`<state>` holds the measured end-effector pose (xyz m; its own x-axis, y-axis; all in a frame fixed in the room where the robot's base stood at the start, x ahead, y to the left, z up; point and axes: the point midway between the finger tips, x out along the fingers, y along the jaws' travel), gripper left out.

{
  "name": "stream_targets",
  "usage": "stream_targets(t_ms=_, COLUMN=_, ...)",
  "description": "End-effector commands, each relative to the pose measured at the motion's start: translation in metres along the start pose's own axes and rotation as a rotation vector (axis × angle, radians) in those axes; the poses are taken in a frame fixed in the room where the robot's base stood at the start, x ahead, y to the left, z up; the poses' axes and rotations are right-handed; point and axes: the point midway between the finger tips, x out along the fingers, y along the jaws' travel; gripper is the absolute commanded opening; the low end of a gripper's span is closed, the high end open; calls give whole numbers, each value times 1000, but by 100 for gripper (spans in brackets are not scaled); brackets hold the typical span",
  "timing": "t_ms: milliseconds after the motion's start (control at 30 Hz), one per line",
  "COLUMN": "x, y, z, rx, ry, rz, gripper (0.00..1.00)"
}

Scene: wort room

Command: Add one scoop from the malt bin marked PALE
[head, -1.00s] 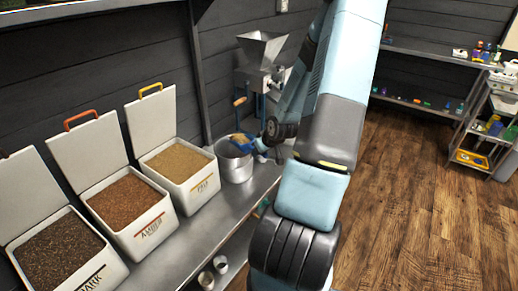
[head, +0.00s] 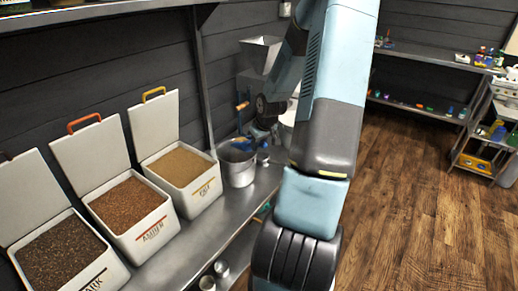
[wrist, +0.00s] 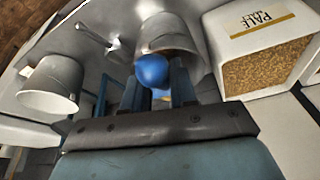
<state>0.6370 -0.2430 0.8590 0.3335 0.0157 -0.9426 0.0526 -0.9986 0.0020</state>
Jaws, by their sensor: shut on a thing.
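The malt bin marked PALE (head: 190,190) stands open on the bench, full of light tan grain. Its label also shows in the wrist view (wrist: 262,22). A metal pot (head: 238,172) stands just right of the bin; a pot also shows beyond my fingers in the wrist view (wrist: 170,32). My gripper (wrist: 155,88) is shut on a blue rounded piece (wrist: 152,70), which looks like the scoop's handle. In the head view my gripper is beside the pot, mostly behind my arm. The scoop's bowl and any grain in it cannot be made out.
Bins marked AMBER (head: 150,240) and DARK (head: 95,280) stand open to the left. A grain mill (head: 258,58) is behind the pot. Another pale pot (wrist: 52,85) and a silver utensil (wrist: 112,45) show in the wrist view. Open floor lies right.

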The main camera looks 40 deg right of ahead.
Motion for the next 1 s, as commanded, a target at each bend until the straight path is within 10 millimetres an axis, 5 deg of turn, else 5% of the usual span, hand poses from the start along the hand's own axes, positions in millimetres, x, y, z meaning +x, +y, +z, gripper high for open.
stream_targets(t_ms=1000, x=-28, y=1, z=-49, rx=1, ry=-320, rz=1, gripper=0)
